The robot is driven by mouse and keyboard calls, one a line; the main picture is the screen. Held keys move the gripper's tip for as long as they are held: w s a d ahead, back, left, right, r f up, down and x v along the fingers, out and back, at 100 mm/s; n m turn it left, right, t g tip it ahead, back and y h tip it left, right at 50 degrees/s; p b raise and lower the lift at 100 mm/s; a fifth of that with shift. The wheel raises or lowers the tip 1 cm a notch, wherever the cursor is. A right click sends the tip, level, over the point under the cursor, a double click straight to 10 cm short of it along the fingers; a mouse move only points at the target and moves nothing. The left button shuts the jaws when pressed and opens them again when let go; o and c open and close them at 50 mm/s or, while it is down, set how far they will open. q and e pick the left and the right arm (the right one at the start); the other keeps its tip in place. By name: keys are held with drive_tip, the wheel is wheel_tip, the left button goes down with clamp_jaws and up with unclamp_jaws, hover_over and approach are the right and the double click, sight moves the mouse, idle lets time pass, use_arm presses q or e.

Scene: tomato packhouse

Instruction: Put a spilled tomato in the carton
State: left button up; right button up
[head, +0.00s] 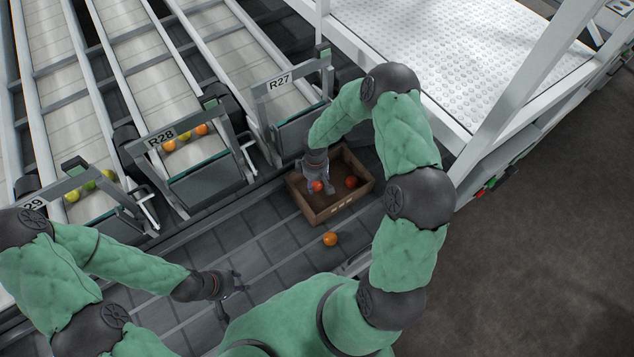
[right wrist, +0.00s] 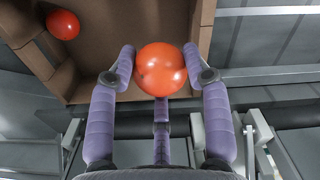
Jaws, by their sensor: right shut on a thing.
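A brown carton (head: 336,211) stands on the grey conveyor below the lane marked R27. My right gripper (head: 317,186) reaches down into the carton and is shut on a red tomato (right wrist: 160,70). In the right wrist view the held tomato sits between the purple fingers, over the carton's inside (right wrist: 112,50). Another red tomato (head: 351,182) lies in the carton; it also shows in the right wrist view (right wrist: 63,25). An orange tomato (head: 330,239) lies on the conveyor just in front of the carton. My left gripper (head: 226,296) hangs over the conveyor at left; its fingers are too small to read.
Lanes with gates stand behind; the R28 gate (head: 178,138) has several orange and yellow tomatoes (head: 184,138) behind it. Green-yellow tomatoes (head: 90,186) lie at the left lane. A white-framed platform (head: 460,50) rises at the back right. The conveyor (head: 262,258) left of the orange tomato is clear.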

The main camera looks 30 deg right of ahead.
drive_tip(key=shift+f+b, duration=0.45)
drive_tip(key=shift+f, duration=0.45)
use_arm(q)
drive_tip(key=f+b, duration=0.2)
drive_tip(key=f, duration=0.1)
drive_tip(key=f+b, duration=0.3)
drive_tip(key=shift+s+a+f, duration=0.15)
drive_tip(key=shift+s+f, duration=0.05)
drive_tip(key=shift+f, duration=0.1)
use_arm(e)
wheel_tip(320, 180, down, 6)
drive_tip(key=shift+f, duration=0.1)
use_arm(q)
drive_tip(key=shift+s+f+b, duration=0.2)
drive_tip(key=shift+f+b, duration=0.4)
drive_tip(key=shift+b, duration=0.2)
use_arm(e)
drive_tip(key=shift+f, duration=0.7)
use_arm(q)
drive_tip(key=shift+f+b, duration=0.7)
use_arm(e)
drive_tip(key=shift+f, duration=0.7)
drive_tip(key=o, duration=0.9)
drive_tip(key=shift+c, duration=0.5)
